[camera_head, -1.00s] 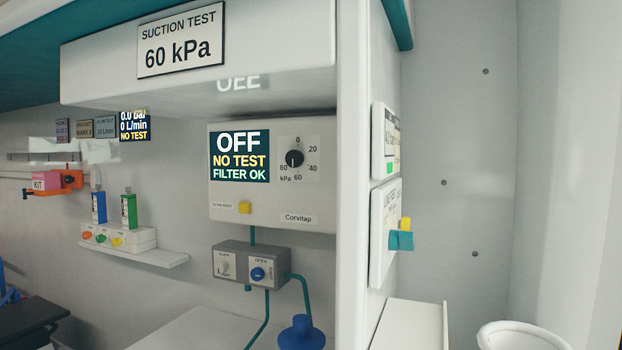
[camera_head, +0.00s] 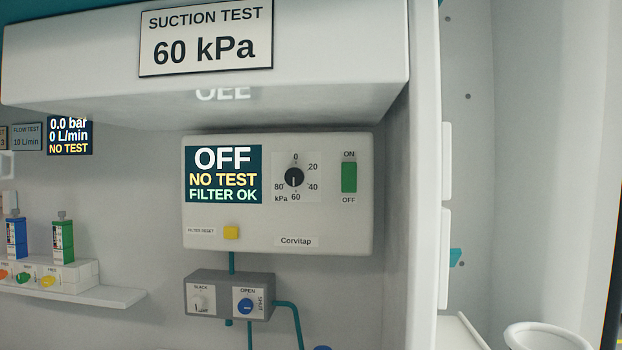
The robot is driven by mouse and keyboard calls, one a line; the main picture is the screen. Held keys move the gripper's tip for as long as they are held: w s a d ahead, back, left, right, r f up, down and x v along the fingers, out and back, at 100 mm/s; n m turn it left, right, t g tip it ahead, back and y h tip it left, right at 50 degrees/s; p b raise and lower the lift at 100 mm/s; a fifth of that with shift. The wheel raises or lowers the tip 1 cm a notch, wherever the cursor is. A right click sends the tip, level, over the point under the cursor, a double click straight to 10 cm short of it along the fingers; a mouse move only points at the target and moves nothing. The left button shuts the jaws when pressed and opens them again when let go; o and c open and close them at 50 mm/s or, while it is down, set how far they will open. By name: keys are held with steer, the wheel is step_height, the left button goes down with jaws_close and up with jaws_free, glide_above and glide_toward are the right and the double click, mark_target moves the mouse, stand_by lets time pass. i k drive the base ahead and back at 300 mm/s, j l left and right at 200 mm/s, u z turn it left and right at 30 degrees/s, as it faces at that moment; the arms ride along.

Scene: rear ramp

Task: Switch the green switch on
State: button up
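The green switch (camera_head: 349,177) is a small upright rocker on the right side of the white Corvitap suction unit (camera_head: 330,233). "ON" is printed above it and "OFF" below it. The unit's dark display (camera_head: 223,174) reads OFF, NO TEST, FILTER OK. Which end of the rocker is pressed in is too small to tell. Nothing covers the switch. My gripper is not in view.
A dial (camera_head: 294,177) and a yellow filter-reset button (camera_head: 231,232) share the unit's face. A grey valve box (camera_head: 229,294) with teal tubes hangs below. A white overhang (camera_head: 300,75) juts out above, and a white panel edge (camera_head: 424,200) stands to the right.

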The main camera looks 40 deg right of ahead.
mark_target(349, 170)
steer(key=i+j+z, duration=0.15)
steer(key=z, duration=0.25)
steer(key=i+j+z, duration=0.1)
steer(key=j+z, duration=0.3)
steer(key=z, duration=0.95)
